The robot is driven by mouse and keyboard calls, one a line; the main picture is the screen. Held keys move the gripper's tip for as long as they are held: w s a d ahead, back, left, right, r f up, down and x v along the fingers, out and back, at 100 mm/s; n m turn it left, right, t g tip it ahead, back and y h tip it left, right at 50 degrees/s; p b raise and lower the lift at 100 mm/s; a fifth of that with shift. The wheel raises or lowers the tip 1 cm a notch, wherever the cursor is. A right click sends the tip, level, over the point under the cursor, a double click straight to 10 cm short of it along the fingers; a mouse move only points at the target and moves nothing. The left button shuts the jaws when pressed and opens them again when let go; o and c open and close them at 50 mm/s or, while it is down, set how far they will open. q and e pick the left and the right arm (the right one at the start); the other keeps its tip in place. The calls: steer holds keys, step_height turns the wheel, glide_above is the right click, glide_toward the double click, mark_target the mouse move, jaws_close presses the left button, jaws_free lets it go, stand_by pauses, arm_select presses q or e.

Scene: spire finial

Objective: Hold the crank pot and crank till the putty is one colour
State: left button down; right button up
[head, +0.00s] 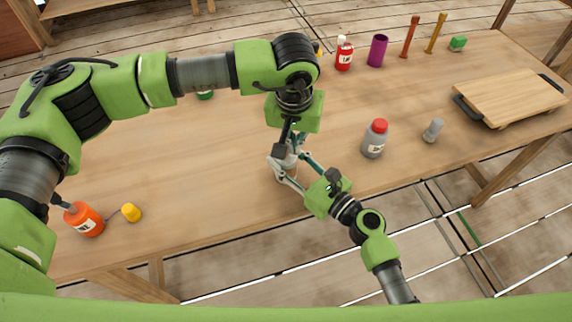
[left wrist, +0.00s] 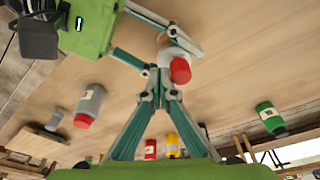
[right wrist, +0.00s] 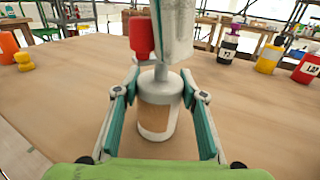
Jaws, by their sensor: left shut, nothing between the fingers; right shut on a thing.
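The crank pot (right wrist: 158,112) is a pale grey pot with a tan label, standing upright on the table. A red crank knob (right wrist: 142,38) sits above it, and the knob also shows in the left wrist view (left wrist: 180,71). My right gripper (right wrist: 158,98) is shut on the pot's body, one finger on each side. In the head view, the pot is mostly hidden by both grippers. My left gripper (left wrist: 160,84) points down from above. Its fingers are together and empty, beside the red knob; I cannot tell whether they touch it.
A grey bottle with a red cap (head: 374,140) and a small grey piece (head: 433,131) stand to the right. A wooden board (head: 512,98) lies at the far right. An orange bottle (head: 84,219) and a yellow piece (head: 131,212) are at left. The table's middle-left is clear.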

arm_select(q)
steer(key=shift+d, duration=0.1)
steer(key=w+v, duration=0.1)
steer(key=v, duration=0.5)
steer(key=shift+w+d+r, duration=0.25)
steer(key=shift+d+r, duration=0.1)
steer(key=shift+r, duration=0.2)
stand_by(0.7)
arm_select(e)
steer(key=o, duration=1.3)
